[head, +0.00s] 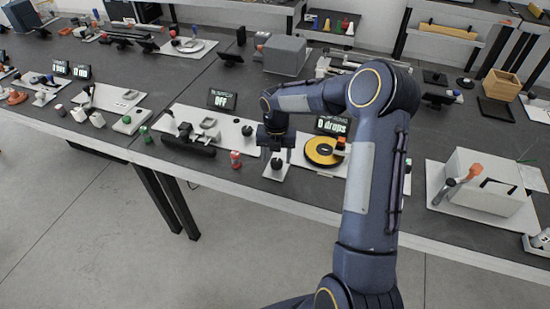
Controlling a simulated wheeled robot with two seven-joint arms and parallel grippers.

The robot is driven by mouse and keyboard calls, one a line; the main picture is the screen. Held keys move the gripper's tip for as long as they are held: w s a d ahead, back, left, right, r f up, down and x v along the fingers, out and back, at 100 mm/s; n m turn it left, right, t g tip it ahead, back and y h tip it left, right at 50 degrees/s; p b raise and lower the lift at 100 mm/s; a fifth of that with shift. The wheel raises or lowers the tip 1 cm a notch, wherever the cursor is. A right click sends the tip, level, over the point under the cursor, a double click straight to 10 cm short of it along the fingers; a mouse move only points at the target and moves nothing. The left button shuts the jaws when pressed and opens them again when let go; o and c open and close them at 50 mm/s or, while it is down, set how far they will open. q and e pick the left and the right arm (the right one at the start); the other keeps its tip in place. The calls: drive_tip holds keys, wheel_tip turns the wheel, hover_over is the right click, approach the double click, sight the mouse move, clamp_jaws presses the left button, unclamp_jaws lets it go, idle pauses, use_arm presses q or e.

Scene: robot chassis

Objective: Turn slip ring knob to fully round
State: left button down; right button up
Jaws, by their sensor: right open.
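A small dark knob (277,164) stands on a small white plate (283,175) near the table's front edge. My right gripper (276,152) points down just above this knob, with its jaws open. I cannot tell whether the fingertips reach around the knob. To the right is a yellow disc (318,158) with a dark centre, on a white plate. An orange-topped part stands at its edge, partly by my arm. A display reading "0 drops" (328,125) stands behind the disc. My left gripper is not in view.
A red can-like item (235,159) and a black cylinder (188,146) lie to the left of the gripper. A display reading "OFF" (222,99) stands behind them. A large light box (485,180) sits on the right. My right arm hides part of the table.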

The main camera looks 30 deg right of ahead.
drive_tip(key=shift+f, duration=0.75)
drive_tip(key=c, duration=1)
